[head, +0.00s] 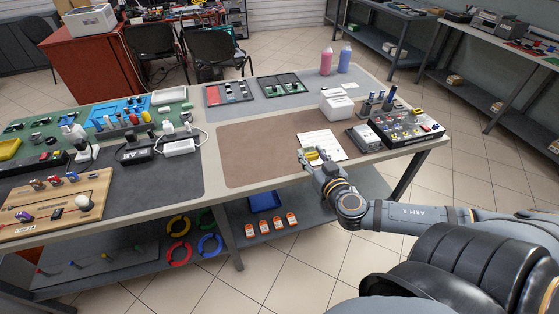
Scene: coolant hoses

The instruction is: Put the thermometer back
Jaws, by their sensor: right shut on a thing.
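My right gripper (308,158) reaches in from the right and is shut on a small yellow thing (312,155), which I take to be the thermometer. It is over the white sheet (326,140) on the brown mat (262,151), near the table's front edge. The fingers hide part of the yellow thing, and I cannot tell whether it touches the sheet. My left gripper is not in view.
A grey box (364,137) and a black panel with coloured parts (408,126) stand to the right. A white box (337,106) and pink (326,61) and blue (344,60) bottles are behind. The brown mat's left part is clear.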

